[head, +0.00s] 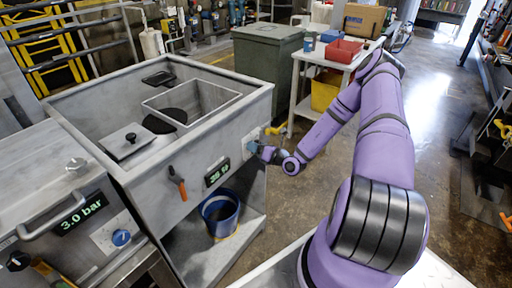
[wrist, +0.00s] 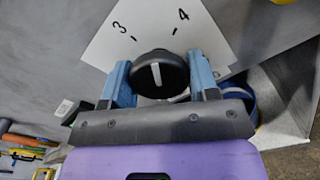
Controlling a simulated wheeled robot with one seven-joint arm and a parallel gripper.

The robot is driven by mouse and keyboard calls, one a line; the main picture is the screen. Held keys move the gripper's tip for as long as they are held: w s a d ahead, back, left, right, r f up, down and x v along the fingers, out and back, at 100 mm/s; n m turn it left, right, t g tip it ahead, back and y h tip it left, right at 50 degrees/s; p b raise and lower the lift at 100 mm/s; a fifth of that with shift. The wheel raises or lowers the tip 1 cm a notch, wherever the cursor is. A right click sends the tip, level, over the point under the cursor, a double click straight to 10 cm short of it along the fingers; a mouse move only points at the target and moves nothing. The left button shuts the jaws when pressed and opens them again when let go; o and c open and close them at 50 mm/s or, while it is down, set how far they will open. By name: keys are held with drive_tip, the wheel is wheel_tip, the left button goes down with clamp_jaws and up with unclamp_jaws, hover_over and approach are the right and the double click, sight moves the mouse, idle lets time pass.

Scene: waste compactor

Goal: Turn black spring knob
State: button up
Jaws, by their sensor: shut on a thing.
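The black spring knob (wrist: 160,74) shows in the wrist view between the two blue fingers of my gripper (wrist: 160,82). It is round, with a white pointer line aimed between the numbers 3 and 4 on the white dial plate (wrist: 130,40). My gripper is shut on the knob, one finger at each side. In the head view my gripper (head: 256,150) is at the right end of the compactor's front panel. The knob itself is hidden there behind my gripper.
The compactor (head: 150,180) has an orange-handled lever (head: 177,184) and a green display (head: 217,172) on its front, left of my gripper. A blue bucket (head: 220,211) stands below on a shelf. A yellow handle (head: 276,130) is just right of my gripper.

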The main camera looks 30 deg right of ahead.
drive_tip(key=shift+m, duration=1)
drive_tip(key=o, duration=0.9)
drive_tip(key=shift+s, duration=0.1)
drive_tip(key=v, duration=1)
drive_tip(key=shift+s+d, duration=0.15)
drive_tip(key=shift+s, duration=0.15)
drive_tip(key=shift+r, duration=0.1)
